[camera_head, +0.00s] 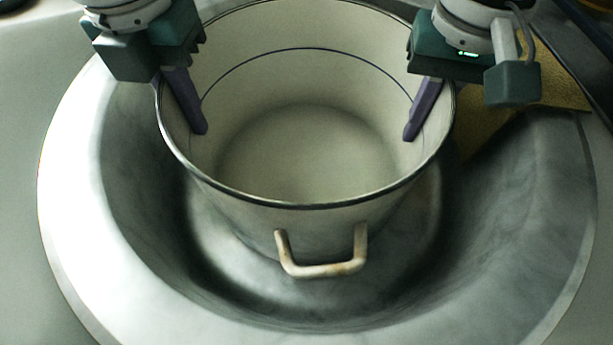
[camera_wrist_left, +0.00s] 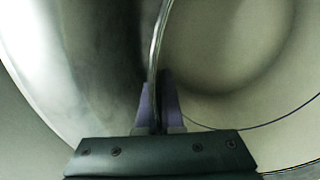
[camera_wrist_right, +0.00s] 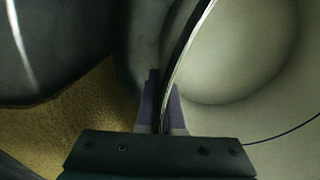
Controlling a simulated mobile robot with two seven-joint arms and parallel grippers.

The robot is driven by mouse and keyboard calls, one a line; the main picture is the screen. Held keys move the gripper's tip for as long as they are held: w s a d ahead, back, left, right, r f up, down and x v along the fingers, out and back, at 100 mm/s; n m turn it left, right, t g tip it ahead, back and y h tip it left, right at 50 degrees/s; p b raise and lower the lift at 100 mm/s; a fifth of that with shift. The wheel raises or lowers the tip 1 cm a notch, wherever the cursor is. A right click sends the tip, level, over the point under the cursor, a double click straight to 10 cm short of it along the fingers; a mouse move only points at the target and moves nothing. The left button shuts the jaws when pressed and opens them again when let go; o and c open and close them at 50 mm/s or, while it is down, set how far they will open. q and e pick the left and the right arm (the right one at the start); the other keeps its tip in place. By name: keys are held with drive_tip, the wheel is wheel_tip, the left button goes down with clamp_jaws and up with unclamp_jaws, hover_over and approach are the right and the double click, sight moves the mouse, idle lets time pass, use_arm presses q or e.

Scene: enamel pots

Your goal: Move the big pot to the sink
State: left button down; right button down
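The big pot (camera_head: 305,175) is cream enamel with a dark rim, a thin dark line inside and a worn handle (camera_head: 322,268) facing the front. It is empty and upright inside the round metal sink (camera_head: 90,250); whether its base touches the sink bottom is hidden. My left gripper (camera_head: 185,105) is shut on the pot's left rim, one finger inside and one outside; the rim runs between its fingers (camera_wrist_left: 158,105) in the left wrist view. My right gripper (camera_head: 425,110) is shut on the right rim the same way, as the right wrist view (camera_wrist_right: 163,105) shows.
A yellow-brown sponge-like piece (camera_head: 550,80) lies at the sink's right back edge, close to my right gripper; it also shows in the right wrist view (camera_wrist_right: 70,125). The sink has free room in front of the pot and to its right.

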use_arm(q)
drive_tip(key=shift+f, duration=0.4)
use_arm(e)
drive_tip(key=shift+d+f, duration=0.1)
drive_tip(key=shift+f, duration=0.3)
use_arm(q)
drive_tip(key=c, duration=1.1)
unclamp_jaws()
drive_tip(key=shift+w+r, duration=0.1)
use_arm(e)
drive_tip(key=c, duration=1.1)
unclamp_jaws()
drive_tip(key=shift+r, duration=0.1)
drive_tip(key=shift+w, duration=0.1)
use_arm(q)
drive_tip(key=shift+r, duration=0.1)
use_arm(e)
drive_tip(key=shift+r, duration=0.15)
use_arm(q)
wheel_tip(320, 180, up, 12)
drive_tip(key=shift+a+f, duration=0.1)
use_arm(e)
wheel_tip(320, 180, up, 12)
drive_tip(key=shift+f, duration=0.15)
